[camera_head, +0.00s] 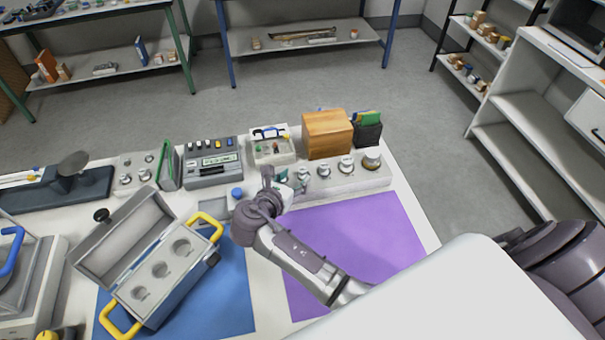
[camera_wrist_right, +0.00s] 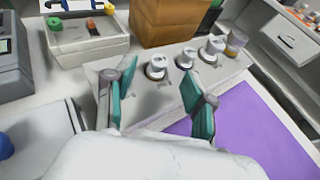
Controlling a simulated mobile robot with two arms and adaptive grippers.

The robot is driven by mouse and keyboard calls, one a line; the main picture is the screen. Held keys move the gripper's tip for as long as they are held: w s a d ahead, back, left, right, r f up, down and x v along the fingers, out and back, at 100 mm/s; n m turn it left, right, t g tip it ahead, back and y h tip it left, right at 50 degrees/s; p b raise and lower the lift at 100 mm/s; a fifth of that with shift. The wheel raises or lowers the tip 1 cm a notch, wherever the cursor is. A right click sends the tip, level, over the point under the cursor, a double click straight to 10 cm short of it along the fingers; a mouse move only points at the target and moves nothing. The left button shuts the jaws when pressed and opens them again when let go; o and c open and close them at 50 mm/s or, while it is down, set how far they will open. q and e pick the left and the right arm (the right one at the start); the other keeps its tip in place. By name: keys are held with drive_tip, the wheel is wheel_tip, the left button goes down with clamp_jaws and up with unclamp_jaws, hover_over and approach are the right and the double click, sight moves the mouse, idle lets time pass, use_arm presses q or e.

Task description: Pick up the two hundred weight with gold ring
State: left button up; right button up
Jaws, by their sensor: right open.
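Several silvery weights stand in a row on a pale tray (camera_head: 345,184). The weight with a gold-coloured band (camera_head: 372,158) is at the far right end of the row, and it also shows in the wrist view (camera_wrist_right: 235,43). Its marking is too small to read. My right gripper (camera_head: 284,180) is at the left end of the row, apart from the gold-banded weight. In the wrist view its teal finger pads (camera_wrist_right: 158,84) are open, with the nearest plain weight (camera_wrist_right: 156,68) beyond and between them. My left gripper is not in view.
A wooden box (camera_head: 327,134) and a dark holder (camera_head: 368,131) stand right behind the tray. An open grey case with yellow handles (camera_head: 165,262) sits on a blue mat (camera_head: 235,300) at left.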

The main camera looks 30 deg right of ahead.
sight(302, 170)
drive_tip(key=shift+x, duration=1.1)
drive_tip(key=p+x, duration=0.1)
drive_tip(key=x, duration=0.2)
drive_tip(key=shift+w+d+f, duration=0.1)
drive_tip(key=shift+w+d, duration=0.05)
drive_tip(key=shift+d, duration=0.05)
drive_tip(key=shift+w+d+f, duration=0.15)
drive_tip(key=c, duration=0.9)
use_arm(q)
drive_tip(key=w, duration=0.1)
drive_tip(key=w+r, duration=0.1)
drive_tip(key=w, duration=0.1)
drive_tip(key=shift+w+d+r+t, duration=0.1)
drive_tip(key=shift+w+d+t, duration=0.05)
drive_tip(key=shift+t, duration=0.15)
use_arm(e)
clamp_jaws()
